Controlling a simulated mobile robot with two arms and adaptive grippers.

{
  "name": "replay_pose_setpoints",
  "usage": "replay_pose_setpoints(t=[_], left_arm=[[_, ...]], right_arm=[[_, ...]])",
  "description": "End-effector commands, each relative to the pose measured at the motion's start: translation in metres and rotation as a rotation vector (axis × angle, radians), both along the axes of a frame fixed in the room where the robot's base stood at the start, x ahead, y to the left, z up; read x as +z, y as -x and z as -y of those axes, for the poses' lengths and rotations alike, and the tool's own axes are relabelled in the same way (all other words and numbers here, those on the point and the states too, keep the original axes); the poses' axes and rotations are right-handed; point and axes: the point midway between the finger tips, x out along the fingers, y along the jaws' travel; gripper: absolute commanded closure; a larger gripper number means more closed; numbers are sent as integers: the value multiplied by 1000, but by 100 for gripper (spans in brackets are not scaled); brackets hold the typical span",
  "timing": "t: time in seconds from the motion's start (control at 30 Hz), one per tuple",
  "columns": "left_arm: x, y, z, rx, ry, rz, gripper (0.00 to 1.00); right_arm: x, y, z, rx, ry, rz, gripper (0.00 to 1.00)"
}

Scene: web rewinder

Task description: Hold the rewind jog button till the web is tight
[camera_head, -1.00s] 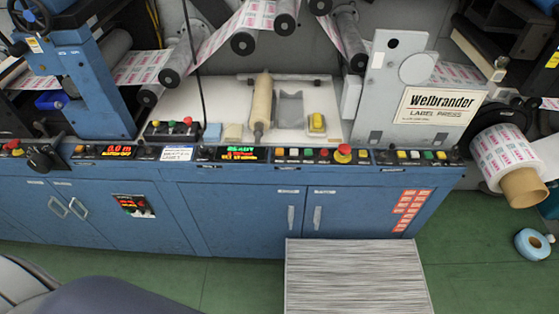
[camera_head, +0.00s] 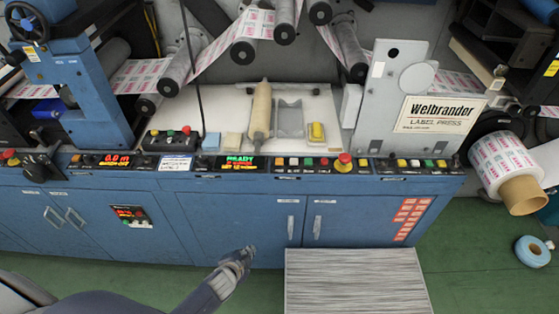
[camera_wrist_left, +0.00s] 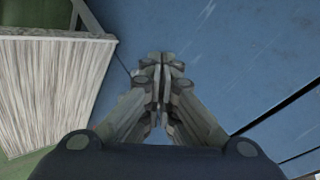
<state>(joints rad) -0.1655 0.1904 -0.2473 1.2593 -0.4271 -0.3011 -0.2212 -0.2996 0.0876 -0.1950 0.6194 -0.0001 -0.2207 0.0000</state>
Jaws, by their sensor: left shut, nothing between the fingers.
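The label press carries a long control strip (camera_head: 262,165) with several small coloured buttons along its front edge. Which button is the rewind jog is too small to read. The printed web (camera_head: 222,45) runs over several rollers to the rewind roll (camera_head: 500,160) at the right. My left gripper (camera_head: 245,254) is low in front of the blue cabinet, well below the strip. In the left wrist view its fingers (camera_wrist_left: 163,65) are closed together with nothing between them. My right gripper is not in view.
The blue cabinet (camera_head: 240,215) fills the front under the strip. A grey striped platform (camera_head: 355,280) lies on the green floor at its foot. A red emergency button (camera_head: 344,160) rises from the strip. A blue tape roll (camera_head: 532,251) lies on the floor at right.

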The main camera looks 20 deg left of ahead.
Motion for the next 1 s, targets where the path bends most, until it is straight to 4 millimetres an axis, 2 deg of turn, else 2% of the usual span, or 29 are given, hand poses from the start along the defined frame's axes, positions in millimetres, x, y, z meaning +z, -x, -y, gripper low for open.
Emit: replay_pose_setpoints(t=[0.03,0.1,0.17,0.3,0.37,0.4,0.57,0.6,0.67,0.7,0.73,0.8,0.83,0.9,1.0], left_arm=[[29,-24,1,-38,-39,67,100],[69,-53,5,-87,-102,154,100],[106,-74,8,-125,-154,230,100],[196,-114,17,-201,-290,410,100],[236,-126,21,-229,-354,489,100],[264,-133,25,-247,-398,544,100],[373,-151,46,-346,-621,783,100],[401,-154,54,-383,-696,850,100],[439,-157,71,-458,-833,959,100],[462,-159,87,-529,-951,1038,100],[477,-161,101,-599,-1060,1098,100],[491,-165,131,-778,-1308,1203,100],[490,-167,141,-856,-1406,1233,100],[479,-173,159,-1049,-1626,1275,100],[449,-186,165,-1351,-1916,1270,100]], right_arm=[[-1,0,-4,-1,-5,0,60],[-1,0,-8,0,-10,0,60],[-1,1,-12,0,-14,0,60],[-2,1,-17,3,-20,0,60],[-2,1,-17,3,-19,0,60],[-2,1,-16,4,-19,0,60],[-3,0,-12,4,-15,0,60],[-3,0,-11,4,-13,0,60],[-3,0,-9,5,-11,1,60],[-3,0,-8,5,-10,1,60],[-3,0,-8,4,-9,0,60],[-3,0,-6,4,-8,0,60],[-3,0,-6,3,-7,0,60],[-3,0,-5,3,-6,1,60],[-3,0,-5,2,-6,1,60]])
